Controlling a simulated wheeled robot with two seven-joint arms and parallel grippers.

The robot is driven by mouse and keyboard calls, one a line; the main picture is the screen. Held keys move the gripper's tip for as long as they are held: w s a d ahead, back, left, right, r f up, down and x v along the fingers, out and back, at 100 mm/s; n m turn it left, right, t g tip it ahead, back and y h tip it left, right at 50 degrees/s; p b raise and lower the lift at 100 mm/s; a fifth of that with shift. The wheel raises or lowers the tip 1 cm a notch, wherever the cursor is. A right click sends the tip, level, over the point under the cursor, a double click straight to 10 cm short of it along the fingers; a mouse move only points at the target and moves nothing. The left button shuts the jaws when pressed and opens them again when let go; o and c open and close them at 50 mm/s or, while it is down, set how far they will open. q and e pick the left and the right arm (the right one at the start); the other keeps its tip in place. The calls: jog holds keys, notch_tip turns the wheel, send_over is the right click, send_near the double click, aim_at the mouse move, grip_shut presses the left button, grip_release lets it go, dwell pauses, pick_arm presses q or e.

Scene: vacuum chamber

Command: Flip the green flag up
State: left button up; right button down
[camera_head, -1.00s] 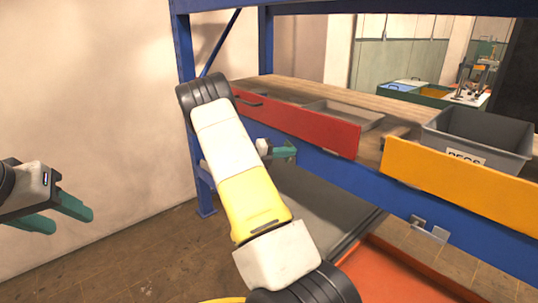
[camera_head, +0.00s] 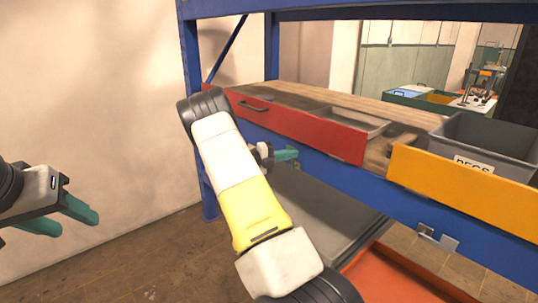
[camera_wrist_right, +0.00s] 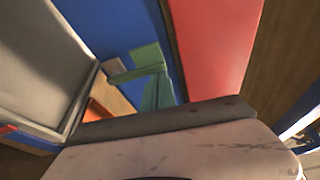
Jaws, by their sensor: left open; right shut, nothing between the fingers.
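The green flag (camera_wrist_right: 149,57) appears in the right wrist view as a lighter green piece against the blue beam (camera_wrist_right: 105,25), beside a small grey bracket (camera_wrist_right: 115,66). My right gripper (camera_wrist_right: 158,80) is shut and empty, its teal fingers touching or very close to the flag; I cannot tell which. In the head view my right gripper (camera_head: 292,155) is in front of the blue beam below the red drawer, and the flag cannot be told apart from the fingers there. My left gripper (camera_head: 78,218) is open and empty at the far left, away from the rack.
A red drawer (camera_head: 310,133) and a yellow drawer (camera_head: 460,190) front the wooden shelf, with a grey bin (camera_head: 485,140) at the right. A metal bracket (camera_head: 437,238) sticks out of the beam. Grey and orange trays lie below. The floor at left is clear.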

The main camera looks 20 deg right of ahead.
jog(key=shift+w, duration=0.1)
jog(key=a, duration=0.7)
jog(key=shift+w+a, duration=0.15)
jog(key=shift+a, duration=0.25)
jog(key=shift+r, duration=0.1)
jog(key=s+a+r+m+y, duration=0.2)
jog(key=s+r+m+y, duration=0.1)
jog(key=s+m+y, duration=0.3)
jog(key=s+a+r+m+y, duration=0.2)
jog(key=s+m+y, duration=0.2)
jog(key=s+m, duration=0.5)
jog(key=s+a+r+m+t+y, duration=0.3)
jog(key=s+a+r+m+y, duration=0.2)
jog(key=s+a+m, duration=0.4)
jog(key=s+a+r+m+t+y, duration=0.4)
jog(key=s+a+r+m, duration=0.1)
jog(key=s+a+m, duration=0.3)
jog(key=shift+s+a+m+y, duration=0.4)
jog(key=shift+a+m, duration=0.3)
jog(key=shift+m, duration=0.2)
